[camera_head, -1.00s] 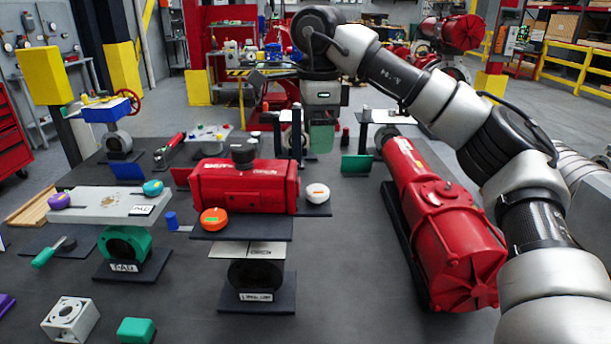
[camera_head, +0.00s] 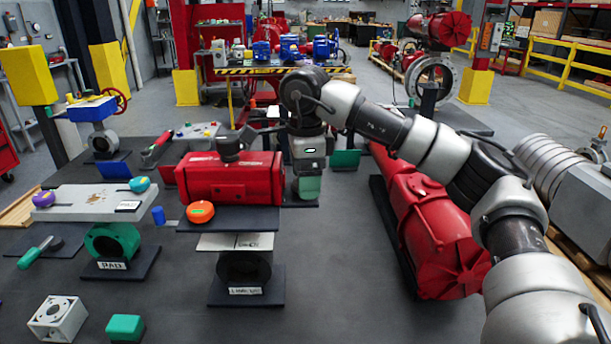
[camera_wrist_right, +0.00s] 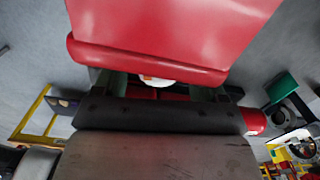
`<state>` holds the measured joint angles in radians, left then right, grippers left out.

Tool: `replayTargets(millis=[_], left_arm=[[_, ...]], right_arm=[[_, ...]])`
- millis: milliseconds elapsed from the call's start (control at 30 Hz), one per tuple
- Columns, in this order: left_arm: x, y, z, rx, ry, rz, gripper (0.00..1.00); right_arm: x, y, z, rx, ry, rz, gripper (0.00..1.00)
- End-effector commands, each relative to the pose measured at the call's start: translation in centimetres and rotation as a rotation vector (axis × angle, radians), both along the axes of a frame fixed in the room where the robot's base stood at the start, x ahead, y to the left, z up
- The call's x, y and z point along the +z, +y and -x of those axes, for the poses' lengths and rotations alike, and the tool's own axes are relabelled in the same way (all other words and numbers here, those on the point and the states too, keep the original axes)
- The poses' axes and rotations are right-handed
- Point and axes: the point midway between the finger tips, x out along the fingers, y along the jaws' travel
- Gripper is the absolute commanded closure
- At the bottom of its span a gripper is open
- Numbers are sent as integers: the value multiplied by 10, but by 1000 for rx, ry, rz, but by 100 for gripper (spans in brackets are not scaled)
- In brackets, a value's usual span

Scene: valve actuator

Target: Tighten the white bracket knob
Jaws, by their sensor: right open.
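The red actuator (camera_head: 232,180) sits on a dark plate above a valve body, in the middle left of the head view. My right gripper (camera_head: 307,188) is lowered at its right end, fingers down, and hides the white knob there in the head view. In the right wrist view a sliver of the white knob (camera_wrist_right: 157,81) shows between the open fingers of the right gripper (camera_wrist_right: 160,90), below the red actuator's edge (camera_wrist_right: 160,55). The rest of the knob is hidden. I cannot tell whether the fingers touch it. My left gripper is out of view.
An orange knob (camera_head: 200,211) is at the actuator's front. A long red cylinder actuator (camera_head: 440,235) lies to the right under my arm. A grey plate with purple and teal knobs (camera_head: 90,205) stands at left. The floor between the actuators is clear.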

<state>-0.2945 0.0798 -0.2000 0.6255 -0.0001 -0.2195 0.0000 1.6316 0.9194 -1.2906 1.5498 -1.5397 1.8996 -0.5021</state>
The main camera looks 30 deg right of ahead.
Motion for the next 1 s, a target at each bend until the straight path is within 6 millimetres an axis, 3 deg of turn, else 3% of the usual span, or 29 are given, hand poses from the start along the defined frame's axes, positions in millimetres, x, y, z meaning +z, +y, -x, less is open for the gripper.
replayTargets(millis=[67,333,900,933,1000], left_arm=[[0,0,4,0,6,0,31],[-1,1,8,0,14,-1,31],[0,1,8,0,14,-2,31],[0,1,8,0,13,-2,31],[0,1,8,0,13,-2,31]], right_arm=[[0,0,0,0,0,0,35],[0,0,0,0,0,0,77],[0,0,0,-132,0,-1,77],[0,0,0,-132,0,-1,52],[0,0,0,-132,0,-1,41]])
